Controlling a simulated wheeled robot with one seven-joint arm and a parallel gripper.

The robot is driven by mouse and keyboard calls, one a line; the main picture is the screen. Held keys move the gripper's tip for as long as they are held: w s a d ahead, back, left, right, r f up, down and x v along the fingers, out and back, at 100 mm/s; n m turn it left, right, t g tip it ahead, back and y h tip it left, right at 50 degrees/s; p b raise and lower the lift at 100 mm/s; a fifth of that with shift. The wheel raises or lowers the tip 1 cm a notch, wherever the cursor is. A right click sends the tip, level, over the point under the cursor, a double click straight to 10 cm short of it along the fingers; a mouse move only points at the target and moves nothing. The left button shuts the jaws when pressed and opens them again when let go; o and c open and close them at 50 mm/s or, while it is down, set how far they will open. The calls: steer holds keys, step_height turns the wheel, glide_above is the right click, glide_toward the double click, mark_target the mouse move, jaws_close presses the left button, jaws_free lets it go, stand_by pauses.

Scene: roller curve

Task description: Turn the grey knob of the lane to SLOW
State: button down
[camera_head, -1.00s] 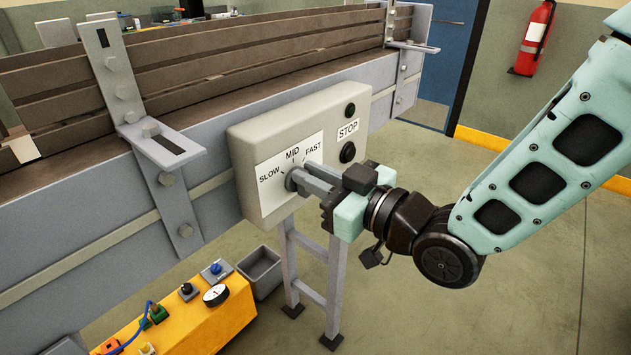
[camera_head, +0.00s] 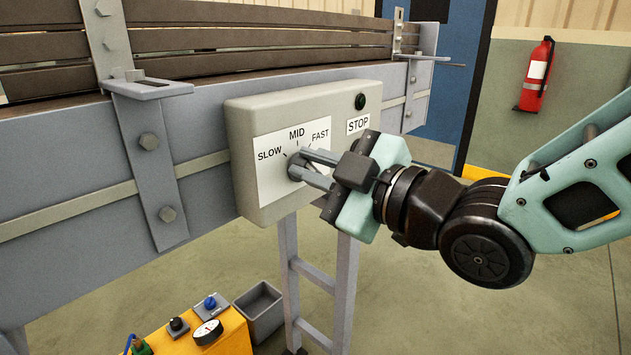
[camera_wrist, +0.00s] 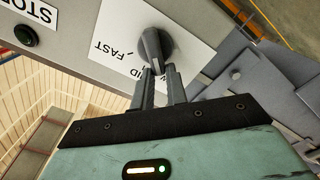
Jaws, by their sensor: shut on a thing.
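The grey knob (camera_head: 296,169) sits on the white SLOW–MID–FAST label (camera_head: 272,162) of the pale control box. My gripper (camera_head: 318,170) reaches it from the right, its two fingers closed on the knob. In the wrist view the knob (camera_wrist: 154,46) shows as a round base with a raised bar, and the bar's end is between my fingertips (camera_wrist: 158,75). The bar points roughly toward the MID side; its exact setting is hard to tell. My fingers hide part of the label, with SLOW covered in the wrist view.
The control box (camera_head: 240,120) is on the side of the conveyor frame (camera_head: 90,170). A dark green button (camera_head: 361,102) and a STOP label (camera_head: 358,124) are close above my gripper. A yellow box (camera_head: 232,335) and grey bin (camera_head: 262,312) stand below. The floor on the right is clear.

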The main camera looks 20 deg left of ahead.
stand_by(0.3)
steer(key=c, duration=1.4)
jaws_free()
steer(key=b+v, duration=0.8)
steer(key=v, duration=0.9)
steer(key=shift+d, duration=0.2)
steer(key=shift+s+f, duration=0.1)
steer(key=shift+s, duration=0.05)
